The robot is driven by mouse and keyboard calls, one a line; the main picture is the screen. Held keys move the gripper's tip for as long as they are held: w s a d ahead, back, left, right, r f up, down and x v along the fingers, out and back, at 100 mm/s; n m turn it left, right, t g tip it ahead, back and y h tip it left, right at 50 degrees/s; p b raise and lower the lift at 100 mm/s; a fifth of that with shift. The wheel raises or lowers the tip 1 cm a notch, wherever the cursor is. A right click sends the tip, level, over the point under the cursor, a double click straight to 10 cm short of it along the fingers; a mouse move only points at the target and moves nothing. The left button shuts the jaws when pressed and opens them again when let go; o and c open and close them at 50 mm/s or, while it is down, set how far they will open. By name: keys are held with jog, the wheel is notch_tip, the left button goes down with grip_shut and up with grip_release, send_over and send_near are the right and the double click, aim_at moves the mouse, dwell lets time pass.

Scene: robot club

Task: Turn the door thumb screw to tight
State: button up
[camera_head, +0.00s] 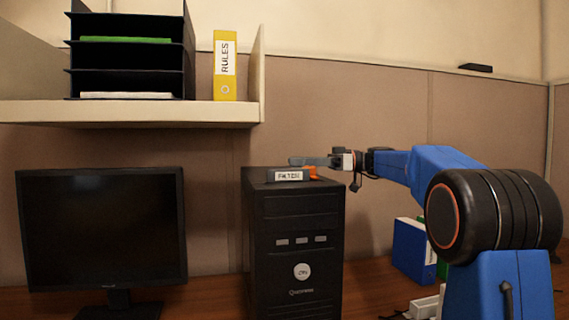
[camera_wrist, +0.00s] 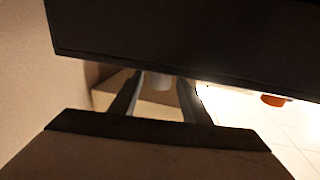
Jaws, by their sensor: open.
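A black computer tower (camera_head: 300,225) stands on the desk, with a white label, seemingly "FILTER" (camera_head: 288,176), at its top front. My gripper (camera_head: 292,161) reaches in from the right just above the tower top. In the wrist view its two fingers (camera_wrist: 162,100) are apart. A small pale cylinder (camera_wrist: 159,83) shows between them at the edge of a dark panel (camera_wrist: 180,40); it looks like a thumb screw, and I see no clear contact with it. An orange round part (camera_wrist: 273,100) sits farther right on that edge. Orange also shows under my gripper in the head view (camera_head: 311,173).
A monitor (camera_head: 100,225) stands left of the tower. A shelf (camera_head: 130,112) above it holds a black letter tray (camera_head: 128,55) and a yellow RULES binder (camera_head: 225,66). A blue binder (camera_head: 412,250) stands right of the tower, beyond my arm. The space above the tower is open.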

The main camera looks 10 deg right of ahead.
jog(key=shift+w+a, duration=0.25)
jog(key=shift+a, duration=0.9)
jog(key=shift+w+a, duration=0.2)
jog(key=shift+a, duration=0.9)
jog(key=c, duration=1)
